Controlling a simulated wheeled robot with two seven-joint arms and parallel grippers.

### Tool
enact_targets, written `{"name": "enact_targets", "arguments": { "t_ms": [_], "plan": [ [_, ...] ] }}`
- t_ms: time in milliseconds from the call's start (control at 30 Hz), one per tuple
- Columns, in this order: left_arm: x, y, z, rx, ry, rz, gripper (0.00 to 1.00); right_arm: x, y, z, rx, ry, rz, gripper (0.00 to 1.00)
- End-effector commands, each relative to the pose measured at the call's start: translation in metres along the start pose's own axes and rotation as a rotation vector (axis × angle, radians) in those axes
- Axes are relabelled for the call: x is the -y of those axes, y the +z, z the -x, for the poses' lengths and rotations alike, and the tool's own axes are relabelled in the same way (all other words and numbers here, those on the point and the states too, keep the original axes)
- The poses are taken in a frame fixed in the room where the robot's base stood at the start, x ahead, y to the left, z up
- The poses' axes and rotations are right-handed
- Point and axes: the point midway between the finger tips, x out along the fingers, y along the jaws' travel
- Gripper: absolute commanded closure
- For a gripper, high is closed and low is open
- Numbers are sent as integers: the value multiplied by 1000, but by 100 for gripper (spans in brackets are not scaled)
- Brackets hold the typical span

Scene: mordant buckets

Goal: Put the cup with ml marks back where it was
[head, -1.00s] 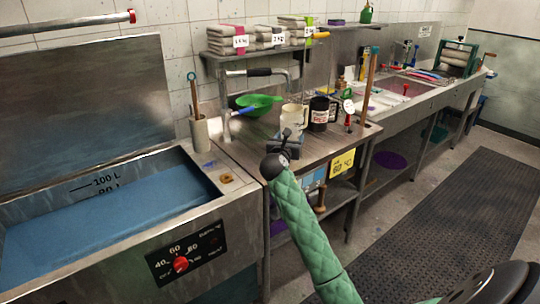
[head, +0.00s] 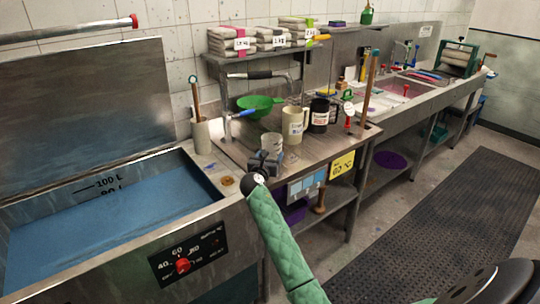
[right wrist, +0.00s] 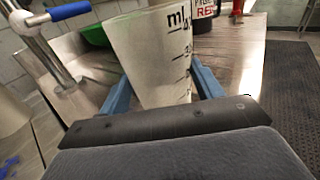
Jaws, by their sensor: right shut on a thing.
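The cup with ml marks (right wrist: 150,55) is a pale, translucent measuring cup with dark graduation lines. My right gripper (right wrist: 160,82) is shut on it, one blue finger on each side. In the head view the cup (head: 271,143) stands upright in the right gripper (head: 265,158), over the left front part of the steel worktop (head: 310,158). I cannot tell whether its base touches the worktop. My left gripper is not in view.
A cream jug (head: 293,125) and a dark labelled jug (head: 319,117) stand behind and right of the cup. A green bowl (head: 254,113) is behind it, near a tap. Left is a beige holder with a stick (head: 200,134), then a blue-filled vat (head: 110,215).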

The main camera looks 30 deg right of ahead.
Motion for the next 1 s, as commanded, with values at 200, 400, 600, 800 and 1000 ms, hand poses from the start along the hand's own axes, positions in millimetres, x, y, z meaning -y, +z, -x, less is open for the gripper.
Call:
{"name": "enact_targets", "arguments": {
  "t_ms": [200,400,600,800,1000],
  "plan": [
    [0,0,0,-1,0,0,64,0,0,0,1,0,-1,70],
    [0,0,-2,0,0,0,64,0,-3,0,1,0,-1,25],
    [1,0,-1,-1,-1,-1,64,0,-2,0,1,0,-1,13],
    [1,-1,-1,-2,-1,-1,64,0,0,0,1,0,-1,13],
    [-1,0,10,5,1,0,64,0,-2,21,1,1,-2,13]
  ]
}}
